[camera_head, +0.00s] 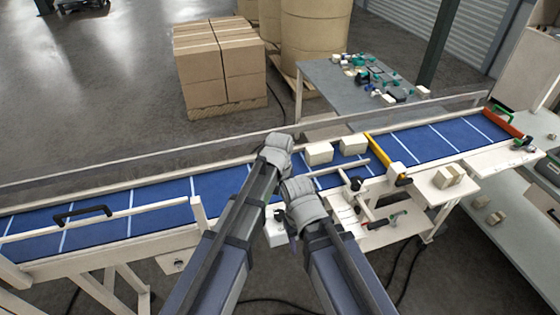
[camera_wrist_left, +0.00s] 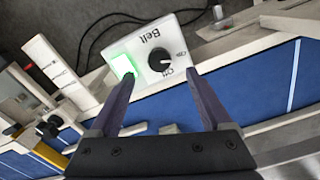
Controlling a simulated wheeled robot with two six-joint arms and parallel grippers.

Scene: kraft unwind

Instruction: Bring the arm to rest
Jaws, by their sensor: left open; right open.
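My left gripper (camera_wrist_left: 160,76) is open and empty in the left wrist view. Its fingers point toward a white control box (camera_wrist_left: 188,45) marked "Belt", with a black knob and a lit green button; I cannot tell if they touch it. In the head view my left arm's grey wrist (camera_head: 276,150) is over the blue conveyor belt (camera_head: 148,202), its fingers hidden. My right gripper (camera_head: 303,202) is lower and nearer, just right of the left arm, at the belt's near side. Its fingers are mostly hidden, with nothing visible held.
A black handle (camera_head: 82,214) shows at left. Stacked boxes (camera_head: 220,65) and a grey table (camera_head: 340,85) stand behind. Bare floor lies at upper left.

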